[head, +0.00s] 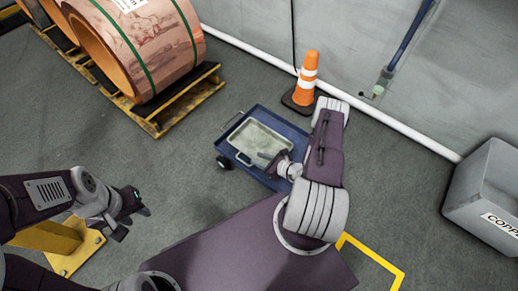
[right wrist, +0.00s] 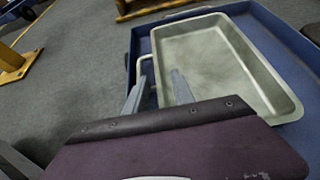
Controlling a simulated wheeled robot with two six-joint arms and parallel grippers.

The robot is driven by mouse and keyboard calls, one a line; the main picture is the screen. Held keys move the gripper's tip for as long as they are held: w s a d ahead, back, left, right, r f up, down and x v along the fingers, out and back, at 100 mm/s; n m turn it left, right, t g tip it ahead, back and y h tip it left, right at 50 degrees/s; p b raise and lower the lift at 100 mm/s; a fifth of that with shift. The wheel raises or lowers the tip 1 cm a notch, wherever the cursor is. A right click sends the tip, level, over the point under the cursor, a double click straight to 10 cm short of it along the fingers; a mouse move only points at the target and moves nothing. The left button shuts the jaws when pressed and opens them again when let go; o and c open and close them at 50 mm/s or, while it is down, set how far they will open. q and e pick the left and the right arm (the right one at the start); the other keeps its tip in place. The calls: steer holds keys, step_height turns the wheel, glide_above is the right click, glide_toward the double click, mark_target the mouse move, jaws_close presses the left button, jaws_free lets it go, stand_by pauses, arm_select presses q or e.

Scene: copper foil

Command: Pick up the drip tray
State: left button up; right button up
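The drip tray (head: 262,134) is a shallow grey-green metal pan with a bar handle. It lies on a blue low cart (head: 285,122) in the head view and fills the upper right of the right wrist view (right wrist: 215,60). My right gripper (head: 270,158) is at the tray's near side. In the right wrist view its two fingers (right wrist: 156,80) are apart, close to the tray's handle (right wrist: 141,72); I cannot tell whether they touch it. My left gripper (head: 135,220) is open and empty over the floor, away from the tray.
A traffic cone (head: 306,80) stands behind the cart near the wall. A copper coil (head: 145,40) rests on a yellow pallet (head: 165,115) at upper left. A grey bin (head: 487,190) is at right. A yellow post base (head: 75,245) is below my left arm.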

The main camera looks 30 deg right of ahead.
mark_target(257, 148)
steer(key=b+x, duration=0.4)
steer(key=x, duration=0.1)
steer(key=shift+b, duration=0.4)
steer(key=shift+w+a+r, duration=0.1)
steer(key=shift+w+a, duration=0.05)
steer(key=shift+r, duration=0.1)
jaws_close()
stand_by(0.7)
